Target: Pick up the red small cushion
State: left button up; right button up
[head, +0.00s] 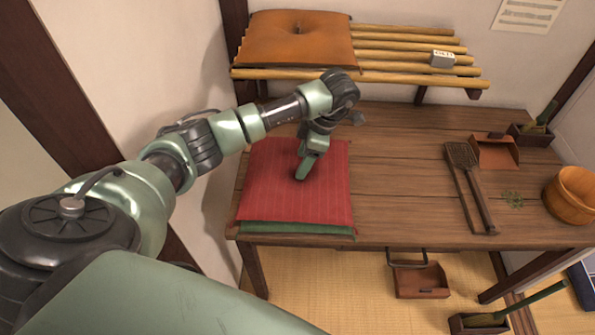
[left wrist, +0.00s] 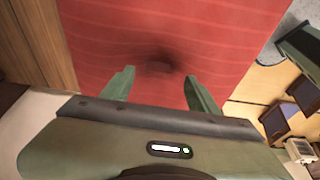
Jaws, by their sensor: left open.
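The red cushion (head: 270,183) lies flat on top of a green cushion (head: 300,229) at the left end of the wooden table. My left gripper (head: 305,168) is over the middle of the red cushion, pointing down. In the left wrist view the red cushion (left wrist: 215,38) fills most of the upper part, with a dark dimple at its middle. The two fingertips of my left gripper (left wrist: 157,82) are spread apart either side of that dimple, with nothing between them. I cannot tell whether they touch the cloth. My right gripper is not in view.
A bamboo shelf (head: 405,79) above the table's back holds an orange cushion (head: 285,38) and a small grey block (head: 442,59). A dark grater-like tool (head: 465,160), a dustpan (head: 497,152) and a wooden bucket (head: 574,195) stand at the right. The table's middle (head: 400,190) is clear.

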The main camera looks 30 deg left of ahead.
pick_arm(q)
jog(key=x, duration=0.3)
jog(key=shift+a+f+p, duration=0.2)
jog(key=shift+f+p, duration=0.1)
jog(key=shift+p, duration=0.05)
jog(key=shift+w, duration=0.1)
grip_shut()
